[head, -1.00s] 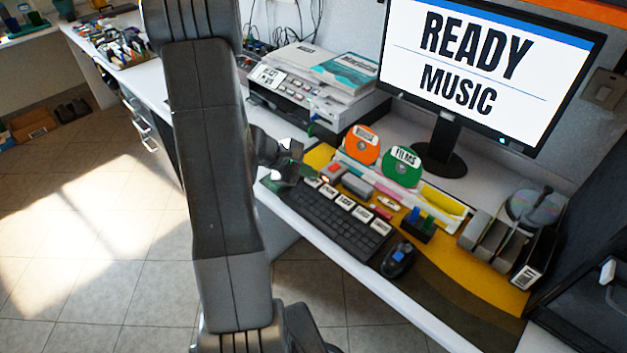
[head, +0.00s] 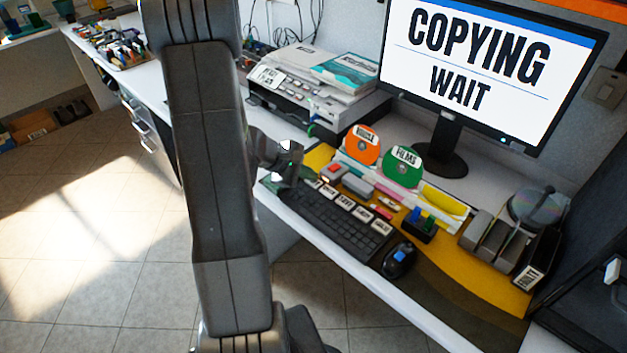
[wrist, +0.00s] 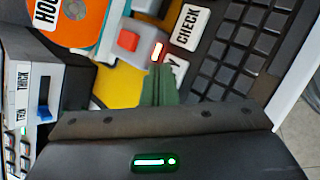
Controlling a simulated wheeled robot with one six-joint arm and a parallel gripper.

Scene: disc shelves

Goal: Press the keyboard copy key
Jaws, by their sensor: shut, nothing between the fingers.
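The black keyboard (head: 335,215) lies on the desk, with several white-labelled keys along its far edge. In the wrist view the CHECK key (wrist: 188,38) is clear. Beside it a white key (wrist: 179,69) shows only a "Y"; the rest is hidden behind my gripper. My gripper (wrist: 160,75) is shut and empty, its green fingertips right at that key; I cannot tell whether they touch it. In the head view my gripper (head: 285,178) is at the keyboard's left end. The monitor (head: 480,60) reads "COPYING WAIT".
An orange disc (head: 363,145) and a green disc labelled FILMS (head: 403,167) stand behind the keyboard. A red-buttoned grey box (wrist: 130,42) sits close to my fingertips. A printer (head: 300,100) stands at the back left, a mouse (head: 398,260) to the right.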

